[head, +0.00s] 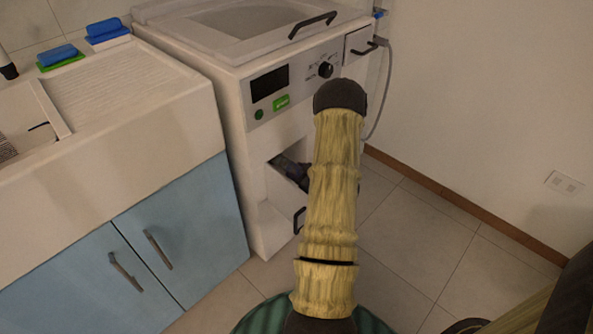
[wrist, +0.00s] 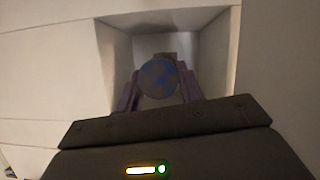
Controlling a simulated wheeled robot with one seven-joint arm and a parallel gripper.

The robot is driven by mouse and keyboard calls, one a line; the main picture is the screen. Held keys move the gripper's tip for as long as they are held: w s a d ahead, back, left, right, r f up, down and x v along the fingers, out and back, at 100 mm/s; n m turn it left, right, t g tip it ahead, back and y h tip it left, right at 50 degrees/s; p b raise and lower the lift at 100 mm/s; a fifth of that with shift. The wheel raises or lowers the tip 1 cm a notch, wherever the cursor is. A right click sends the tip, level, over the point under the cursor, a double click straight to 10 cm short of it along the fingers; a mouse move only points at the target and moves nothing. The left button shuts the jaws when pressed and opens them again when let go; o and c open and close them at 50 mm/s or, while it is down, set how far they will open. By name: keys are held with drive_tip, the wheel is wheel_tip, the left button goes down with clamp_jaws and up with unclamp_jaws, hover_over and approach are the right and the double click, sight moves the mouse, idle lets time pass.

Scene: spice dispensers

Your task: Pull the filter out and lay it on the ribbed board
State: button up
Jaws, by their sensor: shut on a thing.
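The filter (wrist: 158,77) shows in the wrist view as a round, dark blue and brown knob inside the square recess of the white washing machine. My gripper (wrist: 159,84) is shut on it, one purple finger on each side. In the head view my gripper (head: 289,170) reaches into the recess low on the machine's front, and I cannot make out the filter there. How far the filter sits in its hole is hidden. The ribbed board (head: 135,88) is the pale grooved drainer on the counter at the left, and its grooves are bare.
The washing machine (head: 240,150) stands right of the blue-doored sink cabinet (head: 190,225). Blue and green sponges (head: 57,56) lie at the board's back edge. The basin (head: 40,115) is at its left. A hose (head: 384,90) hangs at the machine's right. Tiled floor is open at right.

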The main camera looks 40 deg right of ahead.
drive_tip(key=shift+s, duration=0.75)
idle(0.3)
drive_tip(key=s, duration=0.2)
drive_tip(key=s+p, duration=0.1)
drive_tip(key=shift+s+d, duration=0.2)
drive_tip(key=shift+s, duration=0.2)
idle(0.6)
